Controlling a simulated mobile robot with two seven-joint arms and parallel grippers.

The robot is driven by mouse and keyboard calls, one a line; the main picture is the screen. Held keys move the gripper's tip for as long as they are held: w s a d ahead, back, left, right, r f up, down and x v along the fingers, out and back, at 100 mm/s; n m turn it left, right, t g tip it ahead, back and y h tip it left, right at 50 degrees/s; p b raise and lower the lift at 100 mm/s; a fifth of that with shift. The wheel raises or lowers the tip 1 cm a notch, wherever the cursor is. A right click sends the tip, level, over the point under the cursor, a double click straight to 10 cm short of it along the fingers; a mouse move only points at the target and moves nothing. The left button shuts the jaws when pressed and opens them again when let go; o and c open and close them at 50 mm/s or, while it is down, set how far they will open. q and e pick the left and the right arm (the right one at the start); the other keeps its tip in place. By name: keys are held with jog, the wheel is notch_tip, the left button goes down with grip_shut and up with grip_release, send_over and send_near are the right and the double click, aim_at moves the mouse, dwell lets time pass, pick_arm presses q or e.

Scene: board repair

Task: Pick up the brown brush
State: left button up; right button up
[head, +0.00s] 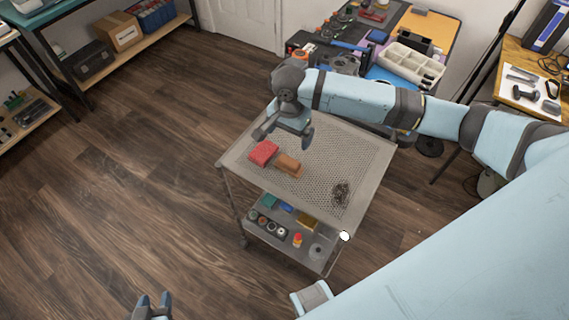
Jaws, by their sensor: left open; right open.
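The brown brush (288,166) lies on the perforated top of a metal cart (330,145), near its left side. It is a small brown block, and its bristles cannot be made out at this size. A red sponge-like block (264,153) lies close to its left. My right gripper (283,137) is open, pointing down above the cart top, a little behind the brush and the red block. Nothing is between its fingers. My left gripper (153,300) is open and empty at the bottom edge of the view, well away from the cart.
A dark wiry tangle (341,193) lies on the cart's right part. The lower shelf (270,233) holds several small items. A cluttered workbench (405,30) stands behind the cart. Shelves (110,50) stand at the upper left. The wooden floor left of the cart is clear.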

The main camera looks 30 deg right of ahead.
send_over(289, 160)
jog(key=f, duration=0.7)
jog(key=shift+s+a+f, duration=0.1)
jog(key=shift+s+f, duration=0.1)
jog(key=shift+f, duration=0.2)
jog(key=shift+w+f+b, duration=0.15)
jog(key=shift+f+b, duration=0.2)
jog(key=shift+f, duration=2.6)
jog(key=c, duration=1)
jog(key=shift+r, duration=0.15)
notch_tip(289, 160, up, 20)
jog(key=shift+f+p, duration=0.1)
jog(key=shift+p, duration=0.5)
